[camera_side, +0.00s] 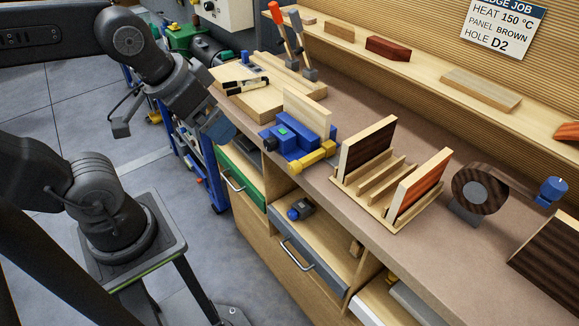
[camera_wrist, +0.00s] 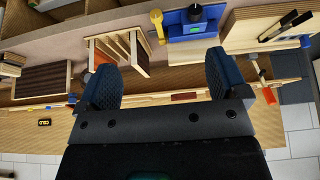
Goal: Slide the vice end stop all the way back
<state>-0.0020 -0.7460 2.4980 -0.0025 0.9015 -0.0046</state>
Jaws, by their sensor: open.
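The blue vice (camera_side: 293,137) stands at the bench's front edge, holding a pale upright board (camera_side: 306,108). A yellow bar (camera_side: 314,157) with rounded ends lies along the vice's right side; it looks like the end stop. In the wrist view the vice (camera_wrist: 190,22) is at the top, with the yellow bar (camera_wrist: 157,26) at its left side. My gripper (camera_side: 218,126) is in the air left of the vice, apart from it. In the wrist view my gripper (camera_wrist: 160,62) has its blue fingers wide apart with nothing between them.
A wooden rack (camera_side: 385,180) with upright panels stands right of the vice. A tape roll (camera_side: 480,188) is further right.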

